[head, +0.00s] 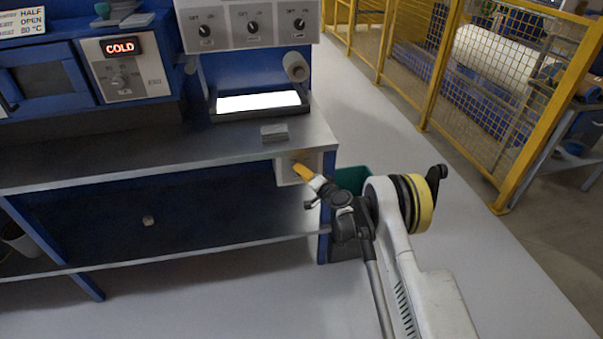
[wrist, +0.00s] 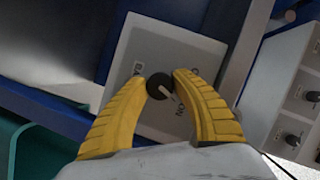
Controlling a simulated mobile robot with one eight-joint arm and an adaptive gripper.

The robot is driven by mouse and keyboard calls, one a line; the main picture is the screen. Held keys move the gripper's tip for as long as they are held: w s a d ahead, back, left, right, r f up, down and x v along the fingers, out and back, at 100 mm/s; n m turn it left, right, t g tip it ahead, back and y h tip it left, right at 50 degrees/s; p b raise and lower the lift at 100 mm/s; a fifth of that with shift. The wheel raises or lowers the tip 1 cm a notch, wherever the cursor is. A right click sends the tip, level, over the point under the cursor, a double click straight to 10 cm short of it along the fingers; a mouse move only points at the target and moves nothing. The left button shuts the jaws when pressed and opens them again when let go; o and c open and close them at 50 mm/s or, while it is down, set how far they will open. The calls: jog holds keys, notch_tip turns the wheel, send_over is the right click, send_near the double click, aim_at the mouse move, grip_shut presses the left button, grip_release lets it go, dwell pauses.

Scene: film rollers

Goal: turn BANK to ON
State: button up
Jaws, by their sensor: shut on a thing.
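The BANK switch is a black round knob (wrist: 159,86) on a pale square plate (wrist: 140,52) in the wrist view. A pale pointer on the knob slants to the picture's lower right, towards the letters ON. The plate's other lettering is partly hidden by my fingers. My gripper (wrist: 165,80) is shut on the knob, with one yellow finger on each side. In the head view the plate is on a light box (head: 284,174) under the bench's front right corner. My gripper (head: 300,171) reaches it there, and the knob itself is hidden.
The metal bench top (head: 150,150) runs above the switch box. A small grey block (head: 274,132) lies near its edge. A panel with three OFF/ON knobs (head: 252,27) hangs above. A green bin (head: 352,178) stands beside the bench. A yellow mesh fence (head: 440,75) stands across the open floor.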

jog(key=shift+m+y, duration=0.3)
jog(key=shift+m, duration=0.3)
jog(key=o, duration=1.2)
jog(key=v, duration=1.2)
jog(key=shift+f, duration=0.2)
